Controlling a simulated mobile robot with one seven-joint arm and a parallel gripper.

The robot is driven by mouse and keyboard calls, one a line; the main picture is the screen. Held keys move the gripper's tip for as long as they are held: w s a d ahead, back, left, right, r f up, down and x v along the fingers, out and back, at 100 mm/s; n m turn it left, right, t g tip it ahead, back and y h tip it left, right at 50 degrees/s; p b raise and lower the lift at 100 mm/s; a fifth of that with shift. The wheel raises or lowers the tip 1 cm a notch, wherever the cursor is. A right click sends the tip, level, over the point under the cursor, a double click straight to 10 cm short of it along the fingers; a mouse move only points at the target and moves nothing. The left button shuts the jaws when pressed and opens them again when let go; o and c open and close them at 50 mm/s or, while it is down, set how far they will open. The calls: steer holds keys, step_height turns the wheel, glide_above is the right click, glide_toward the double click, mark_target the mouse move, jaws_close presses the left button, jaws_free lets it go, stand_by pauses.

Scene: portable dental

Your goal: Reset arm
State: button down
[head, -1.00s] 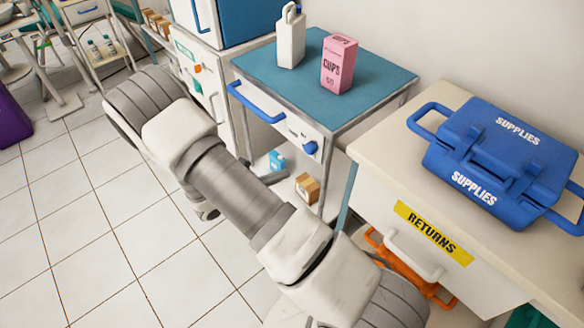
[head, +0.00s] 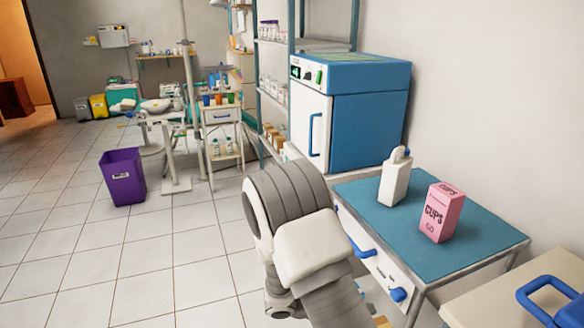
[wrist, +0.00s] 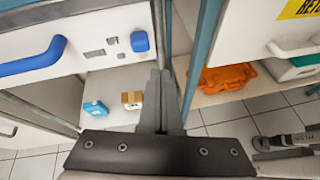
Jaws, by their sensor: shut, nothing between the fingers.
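My gripper (wrist: 160,100) shows in the wrist view with its two fingers together, shut and empty. It points between the blue-handled drawer cart on the left and the returns cabinet on the right. In the head view my arm rises from the bottom centre in front of the blue-topped cart (head: 365,200), and the gripper itself is out of that view. A pink cups box (head: 441,213) and a white bottle-shaped container (head: 395,178) stand upright on the cart top.
An orange object (wrist: 228,78) lies on the cabinet's lower shelf. A blue item (wrist: 95,108) and a small brown box (wrist: 132,100) sit on the cart's lower shelf. A purple bin (head: 122,176) stands on the floor at left. The tiled floor around it is mostly clear.

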steer(key=s+a+r+m+t+y, duration=0.2)
steer(key=s+r+m+y, duration=0.4)
steer(key=s+r+m, duration=0.6)
steer(key=s+a+r+m+t+y, duration=0.15)
steer(key=s+r+m+y, duration=0.55)
steer(key=r, duration=0.9)
step_height(320, 180, up, 17)
steer(key=p, duration=1.7)
steer(key=shift+s+a+n, duration=0.3)
steer(key=shift+a, duration=0.05)
